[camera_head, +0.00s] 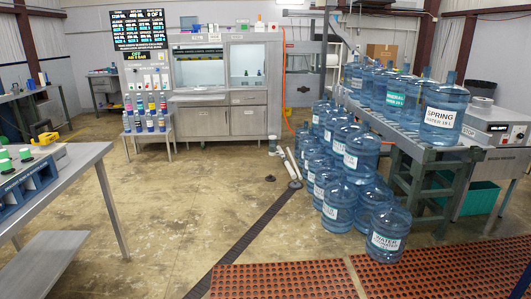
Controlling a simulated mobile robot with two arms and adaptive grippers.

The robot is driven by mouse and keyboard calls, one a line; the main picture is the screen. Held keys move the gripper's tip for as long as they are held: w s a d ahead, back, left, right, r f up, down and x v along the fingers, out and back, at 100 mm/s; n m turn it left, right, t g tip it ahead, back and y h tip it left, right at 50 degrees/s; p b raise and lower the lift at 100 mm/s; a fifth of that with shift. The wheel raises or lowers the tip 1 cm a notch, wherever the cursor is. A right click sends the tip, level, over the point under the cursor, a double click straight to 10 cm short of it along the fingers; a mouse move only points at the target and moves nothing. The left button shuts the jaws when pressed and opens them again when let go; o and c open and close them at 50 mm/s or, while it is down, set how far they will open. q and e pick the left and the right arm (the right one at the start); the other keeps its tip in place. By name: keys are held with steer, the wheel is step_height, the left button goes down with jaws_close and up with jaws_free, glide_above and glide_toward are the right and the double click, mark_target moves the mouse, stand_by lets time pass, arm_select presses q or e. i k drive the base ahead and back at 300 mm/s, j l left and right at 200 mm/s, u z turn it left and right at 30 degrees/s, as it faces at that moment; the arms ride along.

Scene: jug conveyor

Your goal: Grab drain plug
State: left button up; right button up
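A small dark round object (270,178) lies on the floor in the middle of the head view, and it looks like the drain plug. A dark round fitting (295,184), perhaps the drain opening, sits just right of it at the upper end of a long dark floor grate (246,238). The plug-like object is apart from this fitting. Both are too small to make out in detail. Neither of my grippers shows in the head view.
Blue water jugs (388,232) stand in rows on the floor at right, beside a jug-laden conveyor (437,152). White pipes (291,160) lead to the drain fitting. Orange-red mats (283,281) cover the front floor. A metal table (82,152) is at left. The middle-left floor is clear.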

mark_target(294, 184)
steer(key=i, duration=3.4)
steer(key=i+z, duration=0.1)
steer(key=i, duration=0.45)
steer(key=i+j+z, duration=0.1)
steer(key=i, duration=0.5)
steer(key=i+j+z, duration=0.15)
steer(key=i, duration=0.4)
